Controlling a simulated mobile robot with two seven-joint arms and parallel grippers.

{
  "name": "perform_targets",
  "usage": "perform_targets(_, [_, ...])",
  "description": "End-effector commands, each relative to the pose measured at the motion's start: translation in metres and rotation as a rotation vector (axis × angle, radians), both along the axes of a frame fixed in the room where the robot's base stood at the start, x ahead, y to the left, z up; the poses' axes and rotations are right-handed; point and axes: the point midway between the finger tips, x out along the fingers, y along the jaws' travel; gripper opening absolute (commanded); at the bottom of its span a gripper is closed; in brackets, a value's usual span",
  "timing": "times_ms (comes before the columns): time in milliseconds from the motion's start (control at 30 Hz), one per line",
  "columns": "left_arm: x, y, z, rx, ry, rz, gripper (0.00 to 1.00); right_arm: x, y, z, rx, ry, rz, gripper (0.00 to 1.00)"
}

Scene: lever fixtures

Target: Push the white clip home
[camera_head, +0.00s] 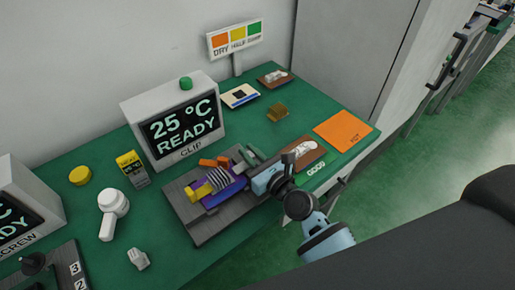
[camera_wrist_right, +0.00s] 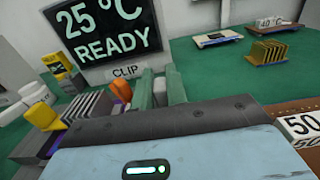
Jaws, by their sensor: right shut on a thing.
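The clip fixture (camera_head: 190,222) is a dark grey base in front of the screen marked CLIP. It carries a purple part (camera_head: 232,189), a yellow cylinder (camera_head: 201,192), grey ribs (camera_head: 218,178) and an orange piece (camera_head: 222,160). My right gripper (camera_head: 249,160) is low at the fixture's right side. In the wrist view its two green fingers (camera_wrist_right: 160,88) are closed about a narrow pale piece, mostly hidden by the gripper body. I cannot tell for sure whether this piece is the white clip. My left gripper is not in view.
The CLIP screen (camera_head: 181,130) reads 25 °C READY and stands close behind the fixture. A white-headed object (camera_head: 113,205) and a yellow box (camera_head: 132,167) stand left. An orange sheet (camera_head: 343,130) and a brass finned block (camera_head: 277,111) lie right.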

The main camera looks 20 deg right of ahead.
Motion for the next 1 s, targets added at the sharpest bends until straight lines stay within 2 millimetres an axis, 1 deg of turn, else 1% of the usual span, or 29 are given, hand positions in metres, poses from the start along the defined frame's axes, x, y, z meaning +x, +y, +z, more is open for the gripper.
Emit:
perform_targets(233, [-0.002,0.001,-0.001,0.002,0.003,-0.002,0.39,0.000,0.001,0.000,-0.001,0.000,0.000,0.00])
perform_targets(267, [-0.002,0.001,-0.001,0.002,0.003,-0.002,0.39,0.000,0.001,0.000,-0.001,0.000,0.000,0.18])
perform_targets(400, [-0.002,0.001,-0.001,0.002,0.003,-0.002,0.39,0.000,0.000,0.000,-0.001,0.000,0.000,0.36])
perform_targets(667, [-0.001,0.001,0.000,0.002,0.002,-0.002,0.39,0.000,0.000,0.000,-0.001,0.000,0.000,0.36])
perform_targets(767, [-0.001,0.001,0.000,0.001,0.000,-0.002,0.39,-0.005,-0.001,-0.001,0.000,0.001,0.000,0.36])
perform_targets(867, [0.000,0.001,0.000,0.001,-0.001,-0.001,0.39,-0.015,-0.005,-0.001,-0.002,0.002,0.000,0.36])
perform_targets(1000, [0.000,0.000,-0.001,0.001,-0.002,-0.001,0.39,-0.036,-0.013,-0.002,-0.002,0.002,0.000,0.36])
